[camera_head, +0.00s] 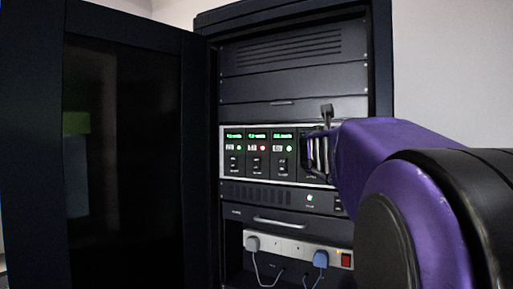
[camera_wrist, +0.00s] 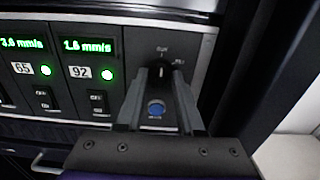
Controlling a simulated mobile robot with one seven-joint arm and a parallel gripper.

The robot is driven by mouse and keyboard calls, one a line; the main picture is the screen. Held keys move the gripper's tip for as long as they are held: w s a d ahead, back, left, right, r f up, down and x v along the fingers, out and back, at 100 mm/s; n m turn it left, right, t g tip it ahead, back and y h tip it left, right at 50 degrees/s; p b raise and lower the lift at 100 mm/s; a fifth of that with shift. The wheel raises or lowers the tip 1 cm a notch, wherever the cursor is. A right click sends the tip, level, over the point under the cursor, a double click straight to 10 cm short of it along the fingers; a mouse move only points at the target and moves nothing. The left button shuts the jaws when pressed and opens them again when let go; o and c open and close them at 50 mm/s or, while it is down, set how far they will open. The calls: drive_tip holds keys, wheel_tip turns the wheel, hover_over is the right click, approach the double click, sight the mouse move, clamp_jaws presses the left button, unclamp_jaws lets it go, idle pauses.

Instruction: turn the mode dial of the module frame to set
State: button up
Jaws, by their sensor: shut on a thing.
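The module frame (camera_head: 221,153) is a silver-edged row of dark modules in the rack; its rim also shows in the wrist view (camera_wrist: 205,62). The mode dial (camera_wrist: 161,70) is a dark knob with a pale pointer mark on the rightmost panel. The mark points roughly up, towards a small label; another label is to its right. My gripper (camera_wrist: 161,78) is shut on the dial, one finger on each side. In the head view my gripper (camera_head: 318,152) covers this panel and hides the dial. A blue button (camera_wrist: 156,108) sits below the dial, between the fingers.
Modules left of the dial have green readouts; the middle one has a red lamp (camera_head: 263,148). An open rack door (camera_head: 125,150) stands at left. Below are a drawer handle (camera_head: 281,223) and a power strip (camera_head: 290,247) with plugs and cables.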

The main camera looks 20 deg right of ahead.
clamp_jaws()
drive_tip(key=shift+m+b, duration=0.3)
drive_tip(key=shift+b, duration=0.05)
drive_tip(key=shift+w+a+r+m+b, duration=0.1)
drive_tip(key=shift+m+b, duration=1.55)
drive_tip(key=shift+m, duration=1.15)
drive_tip(key=shift+w+a+m+b, duration=0.1)
drive_tip(key=shift+m+b, duration=1.5)
drive_tip(key=shift+m, duration=1.2)
